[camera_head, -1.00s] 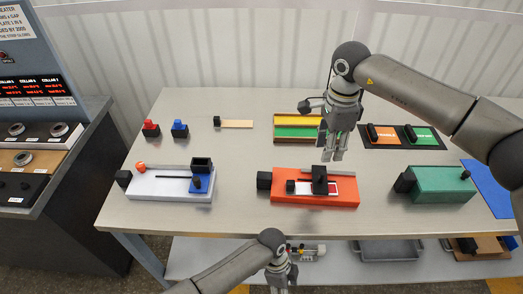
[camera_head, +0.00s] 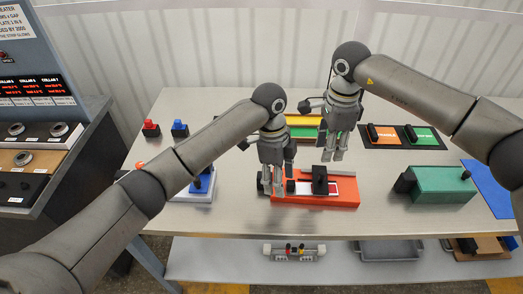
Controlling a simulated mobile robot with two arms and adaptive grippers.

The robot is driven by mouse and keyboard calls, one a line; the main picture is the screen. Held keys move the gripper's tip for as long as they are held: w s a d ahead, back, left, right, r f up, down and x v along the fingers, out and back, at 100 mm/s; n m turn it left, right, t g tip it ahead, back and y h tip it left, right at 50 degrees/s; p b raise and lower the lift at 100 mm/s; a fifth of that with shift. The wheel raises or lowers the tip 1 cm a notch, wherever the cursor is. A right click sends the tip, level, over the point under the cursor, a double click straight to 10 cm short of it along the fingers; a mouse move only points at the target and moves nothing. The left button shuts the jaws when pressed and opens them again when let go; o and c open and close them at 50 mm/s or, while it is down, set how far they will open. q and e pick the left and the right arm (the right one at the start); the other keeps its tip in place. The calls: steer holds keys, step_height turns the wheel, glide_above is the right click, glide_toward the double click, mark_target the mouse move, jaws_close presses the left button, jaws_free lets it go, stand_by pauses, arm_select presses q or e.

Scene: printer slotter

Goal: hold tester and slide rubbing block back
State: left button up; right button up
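The red-orange tester (camera_head: 318,201) lies on the table, front centre, with a white-framed window in its top. The black rubbing block (camera_head: 320,181) stands on it around the middle. My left gripper (camera_head: 274,188) is at the tester's left end and covers the black end knob there; I cannot tell whether it touches it or how far its fingers are apart. My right gripper (camera_head: 334,157) hangs just behind and above the rubbing block, fingers apart with nothing between them.
A green box (camera_head: 442,186) stands to the right. A mat with orange and green plates (camera_head: 420,135) lies at back right, and a yellow-green tray (camera_head: 304,132) behind my grippers. A grey device with a blue part (camera_head: 203,186) is partly hidden by my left arm. Red (camera_head: 151,129) and blue (camera_head: 180,129) pieces stand at back left.

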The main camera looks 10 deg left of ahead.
mark_target(261, 175)
arm_select(q)
steer(key=w+a+r+n, duration=0.1)
steer(key=w+a+r+n+t+y, duration=0.1)
steer(key=w+a, duration=0.1)
steer(key=w+a+r+n, duration=0.1)
steer(key=w, duration=0.1)
steer(key=shift+a+r+y, duration=0.15)
steer(key=shift+a+y, duration=0.15)
steer(key=shift+a, duration=0.1)
steer(key=shift+w+a+t, duration=0.15)
steer(key=shift+a+t, duration=0.1)
steer(key=shift+t, duration=0.05)
steer(key=shift+f+n, duration=0.25)
steer(key=shift+n, duration=0.05)
step_height(261, 175, down, 10)
steer(key=shift+f, duration=0.1)
